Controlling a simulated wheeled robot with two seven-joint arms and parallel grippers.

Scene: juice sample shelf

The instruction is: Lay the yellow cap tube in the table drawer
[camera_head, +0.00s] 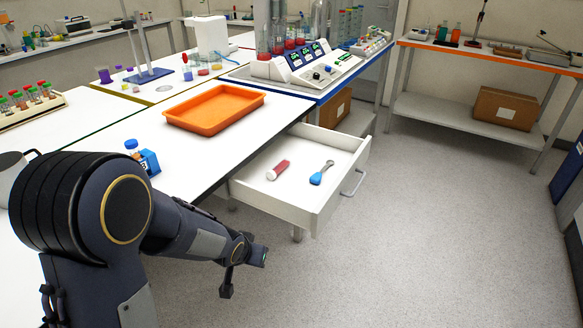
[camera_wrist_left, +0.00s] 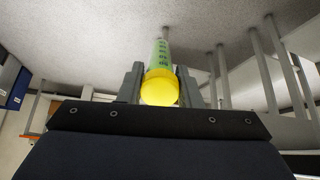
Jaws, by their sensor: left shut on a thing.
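The yellow cap tube (camera_wrist_left: 161,73) shows in the left wrist view, with a round yellow cap and a greenish, marked body. My left gripper (camera_wrist_left: 160,82) is shut on it, one finger on each side, with the cap towards the camera. In the head view my left gripper (camera_head: 245,273) is in front of the table, outside the drawer and nearer to me; I cannot make out the tube there. The white table drawer (camera_head: 342,190) is pulled open. My right gripper is not in view.
A red-capped tube (camera_head: 278,170) and a blue-and-grey tool (camera_head: 321,173) lie in the drawer, with bare floor around them. An orange tray (camera_head: 213,108) and a small blue holder (camera_head: 148,161) are on the table above. The room floor right of the drawer is clear.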

